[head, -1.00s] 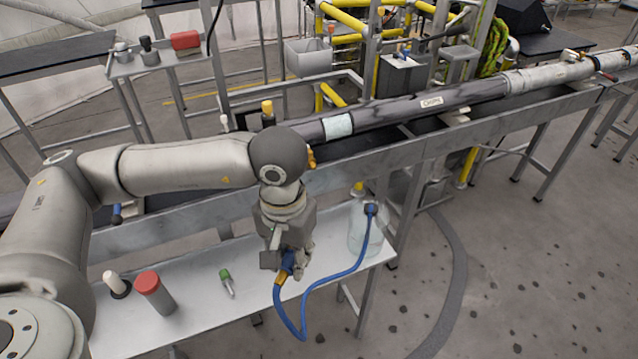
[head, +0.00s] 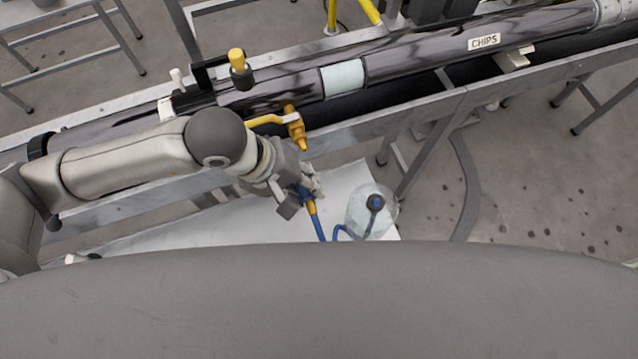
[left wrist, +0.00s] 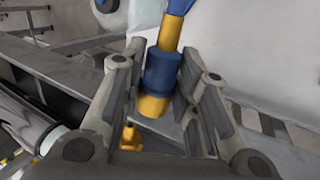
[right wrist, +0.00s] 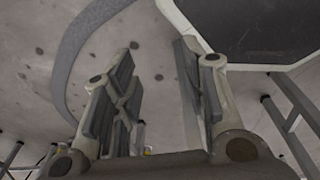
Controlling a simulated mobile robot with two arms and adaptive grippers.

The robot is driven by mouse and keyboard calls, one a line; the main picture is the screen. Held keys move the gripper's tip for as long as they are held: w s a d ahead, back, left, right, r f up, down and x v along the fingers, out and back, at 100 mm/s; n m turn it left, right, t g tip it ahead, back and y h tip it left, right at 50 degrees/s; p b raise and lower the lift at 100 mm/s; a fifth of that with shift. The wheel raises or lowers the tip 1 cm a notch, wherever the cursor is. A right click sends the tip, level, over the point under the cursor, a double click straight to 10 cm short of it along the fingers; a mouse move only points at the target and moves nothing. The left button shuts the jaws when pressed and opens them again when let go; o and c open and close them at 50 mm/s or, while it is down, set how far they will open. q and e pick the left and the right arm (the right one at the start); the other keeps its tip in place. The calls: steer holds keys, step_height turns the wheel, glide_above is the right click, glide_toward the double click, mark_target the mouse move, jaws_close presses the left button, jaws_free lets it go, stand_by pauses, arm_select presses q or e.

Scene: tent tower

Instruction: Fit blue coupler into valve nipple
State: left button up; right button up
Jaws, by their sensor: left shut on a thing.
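The blue coupler (left wrist: 161,72), with yellow-orange ends, sits between the fingers of my left gripper (left wrist: 163,80), which is shut on it. It also shows in the head view (head: 306,193), with the blue hose (head: 319,226) trailing from it. The yellow valve (head: 295,126) is on the underside of the dark pipe, its nipple (head: 302,143) pointing down. The nipple (left wrist: 129,132) also shows small in the left wrist view, below the coupler and apart from it. My right gripper (right wrist: 155,60) is open and empty over the floor.
The long dark pipe (head: 420,55) runs across the metal frame above the white bench (head: 262,222). A clear jug (head: 361,214) with a blue cap stands at the bench's right end, joined to the hose. A large grey body covers the lower head view.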

arm_select(q)
steer(key=shift+t+h, duration=0.3)
steer(key=shift+h, duration=0.1)
steer(key=s+d, duration=0.3)
steer(key=shift+d+r, duration=0.15)
steer(key=shift+r, duration=0.1)
steer(key=shift+w+a+b, duration=0.3)
steer(key=shift+w+b, duration=0.3)
steer(key=shift+w, duration=0.4)
steer(key=shift+w+a+b, duration=0.35)
steer(key=shift+w+b, duration=0.2)
steer(key=shift+w, duration=0.4)
steer(key=shift+w+a+b, duration=0.3)
steer(key=shift+w+b, duration=0.3)
steer(key=shift+w, duration=0.4)
arm_select(e)
steer(key=shift+s+f, duration=0.7)
steer(key=shift+f, duration=0.2)
steer(key=shift+s+f, duration=0.7)
steer(key=shift+f, duration=0.15)
steer(key=shift+w, duration=0.1)
arm_select(q)
steer(key=shift+f, duration=0.1)
arm_select(e)
steer(key=shift+f, duration=0.2)
arm_select(q)
steer(key=shift+b, duration=0.6)
arm_select(e)
steer(key=shift+f, duration=0.4)
